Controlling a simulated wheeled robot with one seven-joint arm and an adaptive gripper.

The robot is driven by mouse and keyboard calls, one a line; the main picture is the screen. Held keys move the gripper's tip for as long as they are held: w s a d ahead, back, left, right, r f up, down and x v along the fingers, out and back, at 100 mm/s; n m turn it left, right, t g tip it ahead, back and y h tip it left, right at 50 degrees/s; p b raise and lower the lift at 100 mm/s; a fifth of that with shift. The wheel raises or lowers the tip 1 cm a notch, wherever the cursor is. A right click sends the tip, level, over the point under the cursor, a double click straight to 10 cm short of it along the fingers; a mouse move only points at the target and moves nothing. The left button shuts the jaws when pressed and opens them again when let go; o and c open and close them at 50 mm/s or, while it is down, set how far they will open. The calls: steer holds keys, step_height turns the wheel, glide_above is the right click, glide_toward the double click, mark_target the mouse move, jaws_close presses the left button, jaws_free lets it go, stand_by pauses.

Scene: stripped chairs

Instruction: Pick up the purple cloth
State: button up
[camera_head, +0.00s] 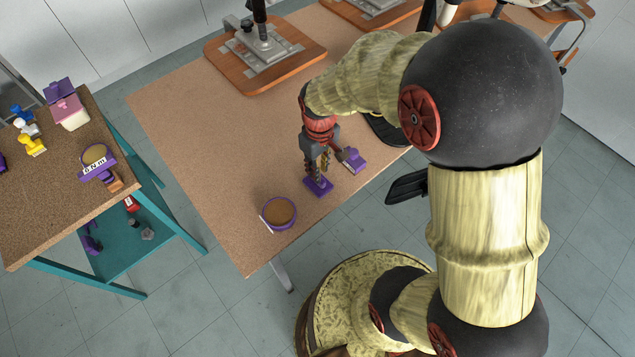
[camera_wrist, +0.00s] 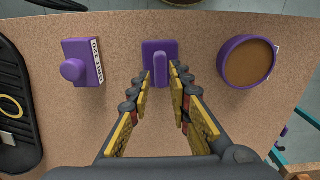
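No soft purple cloth can be made out. A purple piece with a flat square base and a raised ridge (camera_head: 319,187) lies on the brown table, directly below my gripper (camera_head: 318,163). In the wrist view this piece (camera_wrist: 159,50) is ahead of the fingertips of my gripper (camera_wrist: 161,82). The fingers are apart with nothing held between them. A purple block with a knob and a white label (camera_wrist: 82,64) lies to the left in the wrist view.
A round purple-rimmed dish (camera_head: 279,213) stands near the table's front edge; it is right of the fingers in the wrist view (camera_wrist: 249,62). A black item (camera_wrist: 18,105) lies far left. Wooden chair seats (camera_head: 290,65) sit at the back. A side table (camera_head: 50,200) holds small objects.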

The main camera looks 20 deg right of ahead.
step_height(320, 180, down, 5)
steer(key=shift+w+a+r+b, duration=0.1)
steer(key=shift+w+b, duration=0.05)
steer(key=shift+b, duration=1)
steer(key=shift+c, duration=0.4)
steer(key=c, duration=0.4)
jaws_close()
